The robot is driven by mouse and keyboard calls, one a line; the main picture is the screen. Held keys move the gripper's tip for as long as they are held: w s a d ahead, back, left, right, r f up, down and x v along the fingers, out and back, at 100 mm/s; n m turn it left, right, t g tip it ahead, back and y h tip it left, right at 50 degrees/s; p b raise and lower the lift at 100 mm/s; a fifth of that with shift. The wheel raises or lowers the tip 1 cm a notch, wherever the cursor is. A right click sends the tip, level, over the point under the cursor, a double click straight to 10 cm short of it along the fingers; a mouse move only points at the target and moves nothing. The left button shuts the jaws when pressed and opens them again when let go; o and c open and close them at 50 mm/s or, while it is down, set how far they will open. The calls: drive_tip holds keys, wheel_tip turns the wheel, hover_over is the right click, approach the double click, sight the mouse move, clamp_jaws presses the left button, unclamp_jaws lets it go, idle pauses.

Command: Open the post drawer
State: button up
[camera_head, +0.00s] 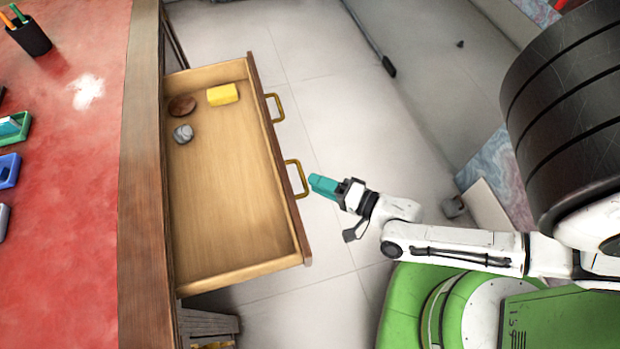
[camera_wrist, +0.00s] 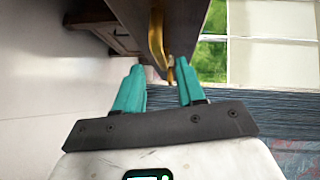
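The wooden drawer (camera_head: 225,215) stands pulled well out from the desk in the head view, its inside showing. Its front (camera_head: 279,165) carries two brass handles, a far one (camera_head: 275,107) and a near one (camera_head: 297,178). My gripper (camera_head: 314,183), with teal fingers, is just to the right of the near handle. In the wrist view my gripper (camera_wrist: 160,66) has its fingers spread apart. A brass handle (camera_wrist: 156,40) shows ahead, its lower end between the fingertips. I cannot tell whether a finger touches it.
The drawer holds a yellow block (camera_head: 222,95), a brown round thing (camera_head: 182,106) and a grey ball (camera_head: 183,133). The red desk top (camera_head: 70,230) carries a pen cup (camera_head: 31,38) and small trays (camera_head: 8,170). Tiled floor right of the drawer is mostly clear.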

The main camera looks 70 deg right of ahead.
drive_tip(key=v, duration=0.7)
idle(0.5)
